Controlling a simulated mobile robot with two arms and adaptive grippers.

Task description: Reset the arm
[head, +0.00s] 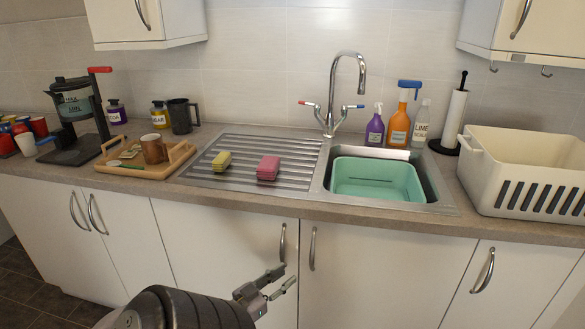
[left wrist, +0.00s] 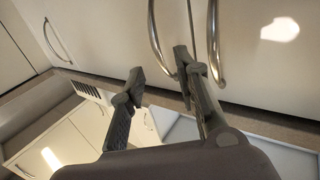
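My left gripper (head: 283,278) is in front of the white lower cabinets, just below the two upright bar handles near the middle. Its two fingers are apart with nothing held between them. In the left wrist view the gripper (left wrist: 160,68) also shows open, its fingertips near the curved metal handles (left wrist: 214,45). I cannot tell whether a finger touches a handle. The left door handle (head: 282,243) and the right door handle (head: 312,248) show in the head view. My right gripper is not in view.
The counter holds a wooden tray (head: 111,163), a yellow sponge (head: 221,161), a pink sponge (head: 268,168), a green basin (head: 377,181) in the sink, several bottles and a cream crate (head: 482,180). The lower doors appear closed. Wall cabinets (head: 180,22) overhang the counter.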

